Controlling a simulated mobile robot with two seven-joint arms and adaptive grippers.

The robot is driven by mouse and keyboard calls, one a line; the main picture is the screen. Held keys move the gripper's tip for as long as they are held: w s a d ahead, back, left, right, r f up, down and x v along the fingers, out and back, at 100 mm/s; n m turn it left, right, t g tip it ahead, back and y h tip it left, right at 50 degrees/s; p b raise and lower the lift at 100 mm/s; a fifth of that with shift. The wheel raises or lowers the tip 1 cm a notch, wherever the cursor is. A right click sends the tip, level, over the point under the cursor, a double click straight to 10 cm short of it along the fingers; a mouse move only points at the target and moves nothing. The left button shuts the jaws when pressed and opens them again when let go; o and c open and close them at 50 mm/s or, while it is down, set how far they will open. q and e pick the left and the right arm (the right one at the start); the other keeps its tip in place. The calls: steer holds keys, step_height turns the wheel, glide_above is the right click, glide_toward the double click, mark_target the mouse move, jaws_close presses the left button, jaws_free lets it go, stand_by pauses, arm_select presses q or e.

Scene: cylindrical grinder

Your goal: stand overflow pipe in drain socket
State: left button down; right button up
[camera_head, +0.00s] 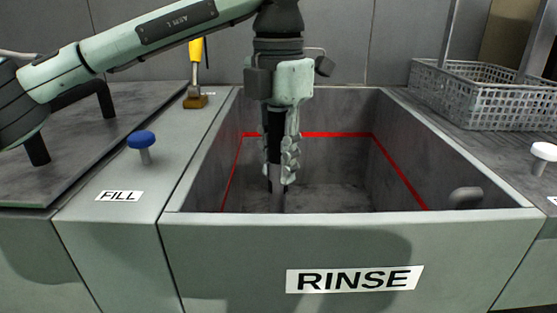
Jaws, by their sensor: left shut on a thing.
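My left gripper (280,176) points straight down inside the rinse tank (345,231), left of the tank's middle. It is shut on the overflow pipe (277,203), a grey upright tube that shows below the fingertips. The pipe's lower end is hidden behind the tank's front wall. The drain socket does not show, so I cannot tell whether the pipe touches it. My right gripper is out of view.
A red line (310,134) runs around the tank's inner walls. A grey rounded fitting (465,197) sits at its right wall. A blue knob (142,140) and a yellow-handled tool (196,75) stand left. A wire basket (485,95) and white knob (543,152) stand right.

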mark_target(278, 141)
arm_select(q)
steer(key=shift+f+b, duration=2.3)
steer(key=shift+f, duration=0.95)
stand_by(1.2)
steer(key=c, duration=1.2)
jaws_free()
steer(key=o, duration=0.4)
steer(key=shift+o, duration=0.2)
steer(key=shift+r+p, duration=3.3)
steer(key=shift+r, duration=1.7)
